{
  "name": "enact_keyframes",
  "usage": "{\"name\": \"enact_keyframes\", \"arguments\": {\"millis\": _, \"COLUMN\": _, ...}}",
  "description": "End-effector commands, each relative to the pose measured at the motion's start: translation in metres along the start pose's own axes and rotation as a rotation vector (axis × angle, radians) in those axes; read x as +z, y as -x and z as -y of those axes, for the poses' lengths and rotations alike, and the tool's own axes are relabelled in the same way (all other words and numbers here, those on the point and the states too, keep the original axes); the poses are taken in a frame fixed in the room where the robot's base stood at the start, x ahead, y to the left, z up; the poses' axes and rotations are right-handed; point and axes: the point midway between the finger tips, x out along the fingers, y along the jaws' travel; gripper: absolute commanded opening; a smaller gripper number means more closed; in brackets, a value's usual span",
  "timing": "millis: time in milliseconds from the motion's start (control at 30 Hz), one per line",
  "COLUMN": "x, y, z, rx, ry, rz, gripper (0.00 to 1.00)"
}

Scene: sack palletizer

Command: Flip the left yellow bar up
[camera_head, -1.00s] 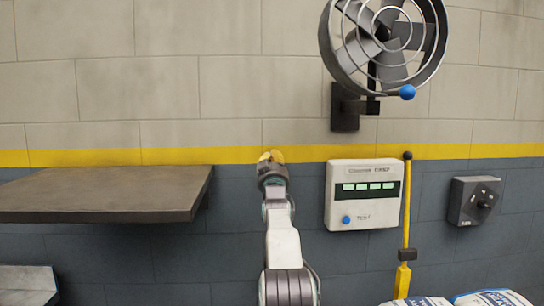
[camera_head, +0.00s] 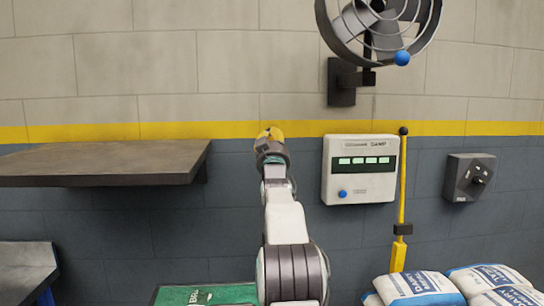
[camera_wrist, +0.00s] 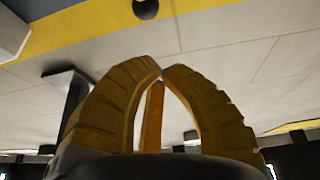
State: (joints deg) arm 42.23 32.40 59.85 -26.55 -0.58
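One yellow bar (camera_head: 402,190) stands upright against the wall, right of the white control box. It has a black ball at its top, a dark collar lower down and a wider yellow foot. No second bar shows clearly in the head view. My gripper (camera_head: 270,132) points away from me, left of the control box and apart from the bar. In the wrist view the curved yellow fingers of my gripper (camera_wrist: 161,70) meet at their tips with nothing pinched there. An orange-yellow upright strip (camera_wrist: 152,115) shows in the gap behind them; I cannot tell what it is.
A grey shelf (camera_head: 100,165) juts out at left. The white box (camera_head: 360,180) and a dark dial box (camera_head: 468,177) are on the wall. A fan (camera_head: 385,25) hangs above. White-blue sacks (camera_head: 420,287) and a green sack (camera_head: 205,295) lie low in front.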

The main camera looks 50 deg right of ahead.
Motion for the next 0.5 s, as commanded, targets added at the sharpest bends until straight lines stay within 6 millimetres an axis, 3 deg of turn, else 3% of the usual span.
{"name": "enact_keyframes", "arguments": {"millis": 200, "x": 0.003, "y": 0.026, "z": 0.000, "rx": 0.001, "ry": 0.000, "rz": 0.000, "gripper": 0.00}}
{"name": "enact_keyframes", "arguments": {"millis": 500, "x": 0.003, "y": 0.047, "z": -0.001, "rx": 0.001, "ry": 0.000, "rz": 0.001, "gripper": 0.00}}
